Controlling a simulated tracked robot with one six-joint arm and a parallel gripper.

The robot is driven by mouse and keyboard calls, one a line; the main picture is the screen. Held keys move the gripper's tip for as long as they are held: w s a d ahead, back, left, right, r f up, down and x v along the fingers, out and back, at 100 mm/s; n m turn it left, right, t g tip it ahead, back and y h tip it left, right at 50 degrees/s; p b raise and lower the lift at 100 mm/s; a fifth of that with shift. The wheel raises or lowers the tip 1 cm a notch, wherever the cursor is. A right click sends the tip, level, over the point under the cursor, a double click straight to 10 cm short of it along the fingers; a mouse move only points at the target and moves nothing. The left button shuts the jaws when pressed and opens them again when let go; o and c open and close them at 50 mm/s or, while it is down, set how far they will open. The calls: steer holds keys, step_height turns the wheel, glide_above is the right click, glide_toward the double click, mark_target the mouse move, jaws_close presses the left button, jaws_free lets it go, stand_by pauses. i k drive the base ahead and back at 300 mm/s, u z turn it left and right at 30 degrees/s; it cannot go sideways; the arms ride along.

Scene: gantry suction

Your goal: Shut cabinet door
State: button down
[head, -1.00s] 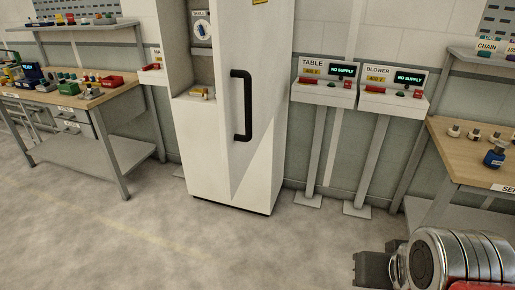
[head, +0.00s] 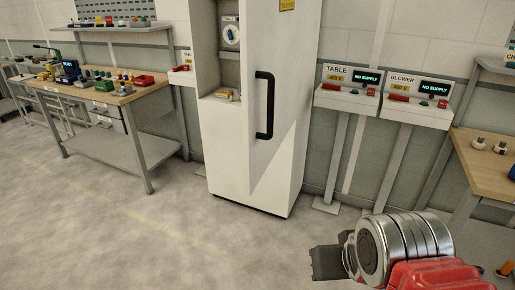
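A tall white cabinet (head: 226,150) stands against the wall near the middle of the head view. Its white door (head: 287,140) carries a long black vertical handle (head: 266,105) and stands open, with the inside showing to its left. Inside, a round dial and a small yellow item on a ledge are visible. My gripper (head: 328,262) is at the lower right, in front of the cabinet and well apart from the door and handle. It points left and nothing shows in it. Its fingers are dark and small, so I cannot tell how far apart they are.
A workbench (head: 130,93) with tools and bins stands at the left. Control boxes marked TABLE (head: 346,97) and BLOWER (head: 415,100) stand on posts right of the cabinet. Another wooden bench (head: 487,165) is at the right edge. The floor (head: 180,225) before the cabinet is clear.

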mark_target(271, 33)
steer(key=u, duration=0.8)
steer(key=i, duration=1)
steer(key=u, duration=0.05)
